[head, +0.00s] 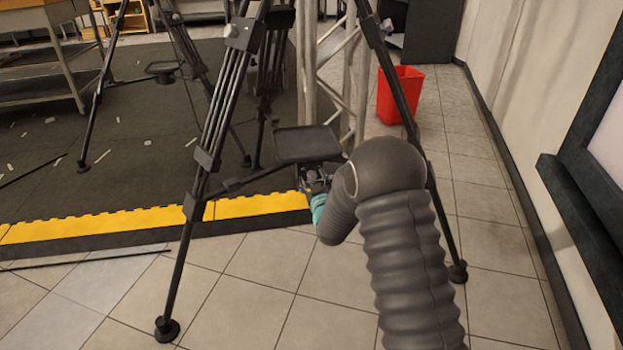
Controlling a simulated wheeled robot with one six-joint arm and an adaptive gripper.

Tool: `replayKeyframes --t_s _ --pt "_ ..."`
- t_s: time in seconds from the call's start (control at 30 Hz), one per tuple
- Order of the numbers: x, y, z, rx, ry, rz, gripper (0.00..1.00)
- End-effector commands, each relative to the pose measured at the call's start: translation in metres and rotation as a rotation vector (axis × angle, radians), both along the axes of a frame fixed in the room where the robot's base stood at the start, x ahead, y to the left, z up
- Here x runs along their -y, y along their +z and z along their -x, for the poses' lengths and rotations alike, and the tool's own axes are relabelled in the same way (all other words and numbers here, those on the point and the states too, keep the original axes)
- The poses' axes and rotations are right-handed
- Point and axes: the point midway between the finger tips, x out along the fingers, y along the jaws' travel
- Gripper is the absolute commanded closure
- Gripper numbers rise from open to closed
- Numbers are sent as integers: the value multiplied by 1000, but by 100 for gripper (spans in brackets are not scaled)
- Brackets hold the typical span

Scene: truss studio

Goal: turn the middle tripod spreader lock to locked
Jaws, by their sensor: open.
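A large black tripod (214,120) stands in front of me with its legs spread on the tiled floor. Its mid-level spreader carries a flat dark plate (307,143) between the legs. My gripper (305,180) reaches in at the spreader, just under the plate's front edge. It is small and dark in the view, partly covered by my own arm, and I see nothing held in it. The spreader lock cannot be made out; the gripper and the plate cover that area. I cannot tell whether the gripper touches the spreader.
A red bin (400,94) stands behind the right leg, near a metal truss (333,70). A second tripod (185,50) stands at the back left on a dark mat (110,185) with a yellow edge. A dark-framed panel (590,170) is at the right.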

Motion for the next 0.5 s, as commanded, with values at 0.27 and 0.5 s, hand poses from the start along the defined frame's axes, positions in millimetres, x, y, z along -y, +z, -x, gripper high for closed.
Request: replayKeyframes --t_s 0.27,0.5 --pt "-3 0 -10 -1 0 0 41" --pt "-3 0 -9 0 0 0 59"
